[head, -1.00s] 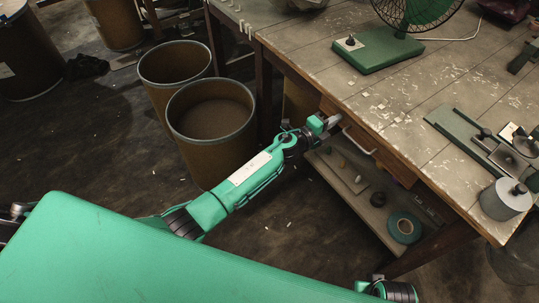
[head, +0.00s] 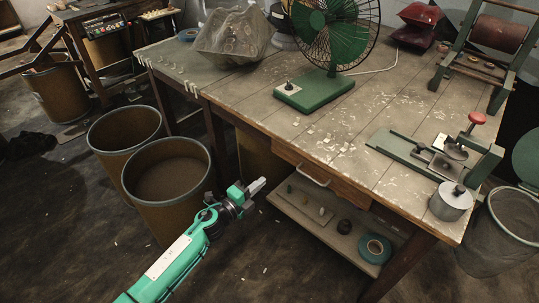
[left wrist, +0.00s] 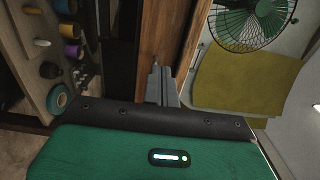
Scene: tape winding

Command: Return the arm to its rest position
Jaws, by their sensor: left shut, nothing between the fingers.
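My left gripper (head: 258,186) is shut and empty in front of the table, left of the drawer (head: 318,178) and apart from its handle. The drawer front looks closed. In the left wrist view the two fingers of my left gripper (left wrist: 160,86) lie together with nothing between them. My green left arm comes up from the bottom of the head view. My right gripper is not in view.
Two brown bins (head: 165,183) stand left of my arm. The worktable (head: 375,100) carries a green fan (head: 322,65) and a winding fixture (head: 440,150). The lower shelf (head: 320,227) holds a teal tape roll (head: 375,248). The floor beside my arm is open.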

